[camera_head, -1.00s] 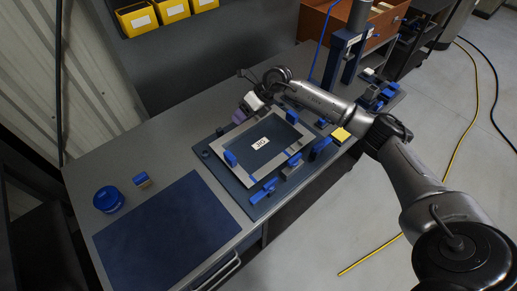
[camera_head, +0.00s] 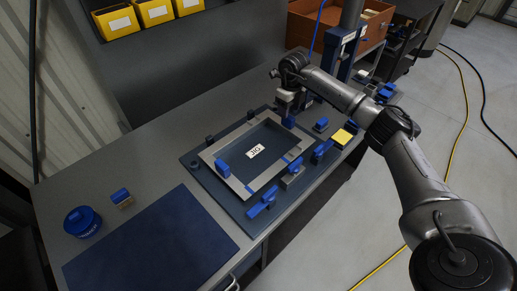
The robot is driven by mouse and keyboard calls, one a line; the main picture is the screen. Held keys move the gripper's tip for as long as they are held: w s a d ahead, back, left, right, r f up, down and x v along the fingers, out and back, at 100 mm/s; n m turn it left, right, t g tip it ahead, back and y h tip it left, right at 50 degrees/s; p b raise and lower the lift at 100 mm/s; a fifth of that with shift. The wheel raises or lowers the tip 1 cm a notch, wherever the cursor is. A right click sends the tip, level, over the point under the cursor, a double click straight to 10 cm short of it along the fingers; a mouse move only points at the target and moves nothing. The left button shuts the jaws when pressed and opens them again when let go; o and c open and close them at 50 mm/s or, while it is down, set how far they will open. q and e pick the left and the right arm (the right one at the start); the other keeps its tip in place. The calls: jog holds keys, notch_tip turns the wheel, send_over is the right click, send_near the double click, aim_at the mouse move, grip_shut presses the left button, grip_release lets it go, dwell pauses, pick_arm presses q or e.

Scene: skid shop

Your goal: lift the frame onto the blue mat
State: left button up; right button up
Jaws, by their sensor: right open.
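The silver rectangular frame (camera_head: 235,185) lies flat on the dark jig plate (camera_head: 222,203), around a label reading JIG. The blue mat (camera_head: 150,245) lies flat and empty on the bench, left of and nearer than the jig. My right gripper (camera_head: 284,108) is open, pointing down by the frame's far right corner; its fingertips are small and partly hidden. My left gripper is out of view.
A blue round tub (camera_head: 82,222) and a small blue-topped block (camera_head: 121,197) stand left of the mat. A yellow block (camera_head: 341,138) and blue parts lie right of the jig.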

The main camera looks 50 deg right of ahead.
aim_at(288, 121)
jog(key=shift+d+f+b, duration=0.1)
jog(key=shift+f+b, duration=0.9)
jog(key=shift+f, duration=2.15)
jog(key=shift+c, duration=0.2)
jog(key=shift+r, duration=0.1)
grip_shut()
